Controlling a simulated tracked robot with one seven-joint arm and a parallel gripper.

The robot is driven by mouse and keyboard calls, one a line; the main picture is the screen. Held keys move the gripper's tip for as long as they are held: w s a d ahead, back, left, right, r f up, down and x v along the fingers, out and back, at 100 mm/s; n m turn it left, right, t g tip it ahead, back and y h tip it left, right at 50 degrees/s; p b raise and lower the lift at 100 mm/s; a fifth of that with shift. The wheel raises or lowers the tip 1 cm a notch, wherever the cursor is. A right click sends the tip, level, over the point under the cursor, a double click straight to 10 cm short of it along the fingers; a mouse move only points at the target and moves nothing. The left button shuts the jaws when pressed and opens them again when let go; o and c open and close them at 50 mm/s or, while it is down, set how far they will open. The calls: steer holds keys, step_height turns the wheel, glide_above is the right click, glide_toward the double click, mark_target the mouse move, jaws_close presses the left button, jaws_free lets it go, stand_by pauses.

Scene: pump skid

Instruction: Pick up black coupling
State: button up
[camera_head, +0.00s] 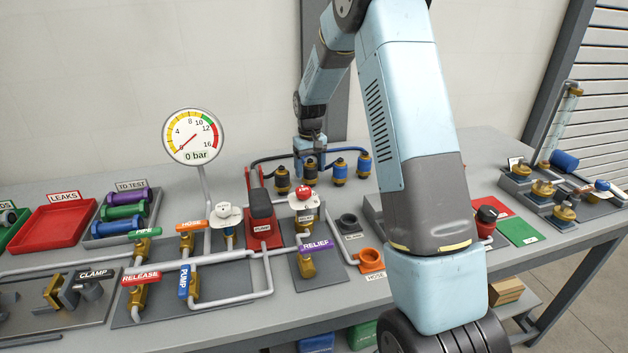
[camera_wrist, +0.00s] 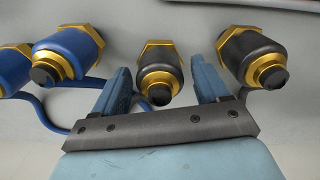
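Two black couplings with brass collars stand side by side at the back of the bench. In the head view one (camera_head: 310,174) is under my gripper (camera_head: 309,153) and the other (camera_head: 282,180) is just left of it. In the wrist view a black coupling (camera_wrist: 158,62) lies between the two fingers of my gripper (camera_wrist: 161,72), with a visible gap on each side. The other black coupling (camera_wrist: 240,48) is to the right, outside the fingers. My gripper is open and holds nothing.
Two blue couplings stand close by on the right in the head view, the nearer (camera_head: 339,170) beside my gripper and another (camera_head: 364,165) farther on. Hoses run behind them. A red pump (camera_head: 263,215) and a white-and-red valve (camera_head: 303,196) stand in front.

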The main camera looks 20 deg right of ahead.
steer(key=c, duration=1.1)
steer(key=shift+r, duration=0.15)
steer(key=shift+r, duration=0.35)
step_height(320, 180, up, 2)
steer(key=shift+r, duration=0.25)
steer(key=shift+s+a+r, duration=0.2)
steer(key=shift+s+r, duration=1.4)
steer(key=shift+s, duration=0.75)
steer(key=shift+s+a+r, duration=0.2)
steer(key=shift+s+r, duration=1.35)
steer(key=shift+s, duration=0.75)
steer(key=shift+s+a+r, duration=0.2)
steer(key=shift+s+r, duration=1.4)
steer(key=shift+s, duration=0.75)
